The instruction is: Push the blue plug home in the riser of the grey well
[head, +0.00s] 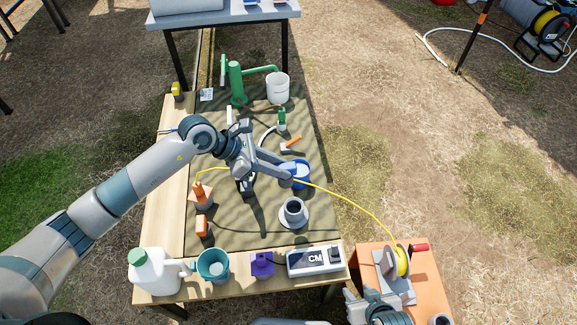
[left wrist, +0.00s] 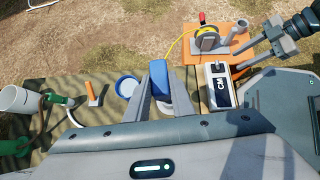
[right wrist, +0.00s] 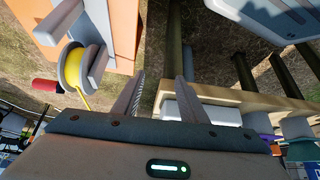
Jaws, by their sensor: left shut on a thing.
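The grey well (head: 294,212) stands on the mat in the head view, its riser upright with a dark opening at the top. My left gripper (head: 296,178) is behind the riser in that view and apart from it. In the left wrist view it is shut on the blue plug (left wrist: 160,80), which lies between the two fingers. The plug hides most of what is beyond it there, and in the head view I cannot clearly tell it apart. My right gripper (right wrist: 158,85) is open and empty, near the orange side table (head: 365,262).
A blue-rimmed white dish (left wrist: 127,86) lies close to my left gripper. The CM meter (head: 315,261), purple block (head: 262,264), teal bucket (head: 213,264) and white jug (head: 156,272) line the front edge.

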